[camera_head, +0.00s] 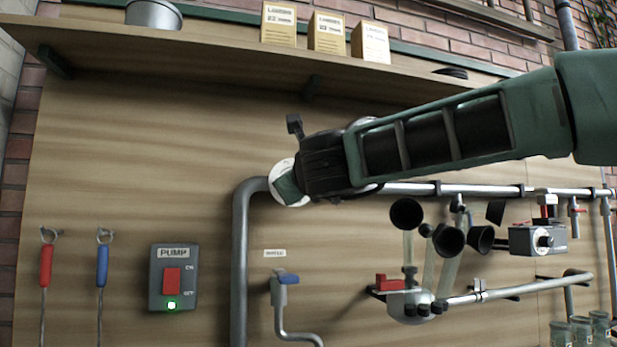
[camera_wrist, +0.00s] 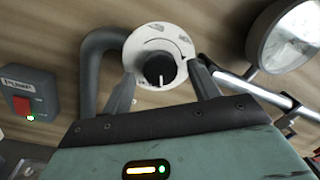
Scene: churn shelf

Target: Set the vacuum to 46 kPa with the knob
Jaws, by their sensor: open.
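The black vacuum knob (camera_wrist: 159,69) sits on a round white dial plate (camera_wrist: 150,38) in the wrist view; its white pointer line points down in that picture. The dial markings are too small to read. My gripper (camera_wrist: 162,74) is open, with one finger on each side of the knob; I cannot tell whether they touch it. In the head view my gripper (camera_head: 297,178) covers the knob and part of the white dial plate (camera_head: 279,189). A round gauge (camera_wrist: 291,38) is cut off at the right of the wrist view; its reading is not legible. In the head view my arm mostly hides it.
A pump switch box (camera_head: 173,277) with a red rocker and a lit green lamp is at lower left. A grey pipe (camera_head: 241,265) rises beside the dial. A blue-handled valve (camera_head: 286,278) and a milking cluster (camera_head: 409,300) hang below. A shelf (camera_head: 200,62) runs above.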

